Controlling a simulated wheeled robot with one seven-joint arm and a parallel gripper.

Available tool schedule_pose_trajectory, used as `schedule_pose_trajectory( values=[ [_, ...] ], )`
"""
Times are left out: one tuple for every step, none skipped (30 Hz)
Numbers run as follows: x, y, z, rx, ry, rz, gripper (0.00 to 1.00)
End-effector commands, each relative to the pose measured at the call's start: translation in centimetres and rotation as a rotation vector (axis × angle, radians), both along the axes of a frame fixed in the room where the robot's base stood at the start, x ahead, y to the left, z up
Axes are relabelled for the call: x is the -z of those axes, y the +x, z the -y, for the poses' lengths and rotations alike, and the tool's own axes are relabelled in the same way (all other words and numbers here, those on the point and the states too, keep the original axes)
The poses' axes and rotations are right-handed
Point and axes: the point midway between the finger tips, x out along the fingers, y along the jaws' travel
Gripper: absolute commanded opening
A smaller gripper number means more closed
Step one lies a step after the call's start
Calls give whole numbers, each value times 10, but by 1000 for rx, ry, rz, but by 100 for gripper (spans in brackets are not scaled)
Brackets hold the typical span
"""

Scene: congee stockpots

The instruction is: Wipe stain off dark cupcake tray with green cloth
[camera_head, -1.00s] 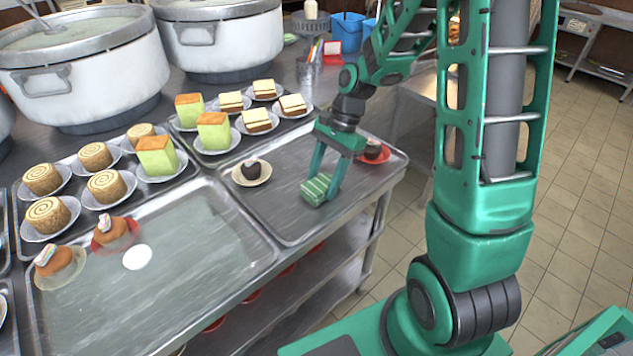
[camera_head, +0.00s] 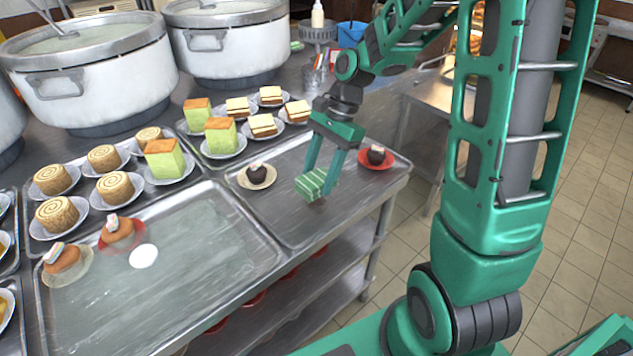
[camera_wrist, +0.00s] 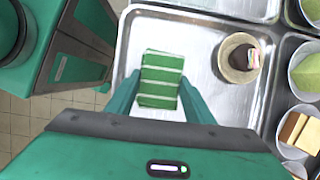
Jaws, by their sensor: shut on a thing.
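The dark cupcake tray (camera_head: 285,225) is a grey metal tray at the table's right end. A dark cupcake (camera_head: 257,173) sits on a beige plate at its left; another dark cupcake (camera_head: 376,154) sits on a red plate at its back right. My gripper (camera_head: 321,181) is shut on the green cloth (camera_head: 311,185), a light-striped green block, between the two plates and low over the tray. Whether the cloth touches the tray is unclear. The wrist view shows the cloth (camera_wrist: 160,78) between my fingers, left of the beige plate (camera_wrist: 239,60). A faint dark patch shows just below the cloth; I cannot tell stain from shadow.
A left tray (camera_head: 215,277) holds two orange-brown cupcakes and a white round spot. Behind are plated rolls, green cakes (camera_head: 220,136) and layered slices (camera_head: 263,125). Two large stockpots (camera_head: 88,75) stand farther back. Open floor (camera_head: 420,235) lies right of the table.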

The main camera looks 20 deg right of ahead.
Motion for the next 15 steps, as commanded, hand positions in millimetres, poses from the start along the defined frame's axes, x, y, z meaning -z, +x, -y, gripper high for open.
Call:
schedule_pose_trajectory(
  values=[
    [-5,0,1,2,-1,2,20],
    [-8,1,1,3,-1,1,20],
    [-12,1,2,3,0,3,20],
    [-14,1,2,3,0,3,20],
    [-17,1,2,3,0,2,20],
    [-19,1,2,3,0,2,20],
    [-21,1,2,4,-1,2,20],
    [-22,0,2,4,-1,1,20],
    [-24,0,3,4,-1,1,20],
    [-24,0,3,5,-1,0,20],
    [-24,0,3,5,0,0,20],
    [-25,0,3,5,0,0,20],
    [-25,0,3,5,0,-1,20],
    [-25,0,2,5,0,-1,20],
    [-25,0,2,5,0,-1,20]
  ],
)
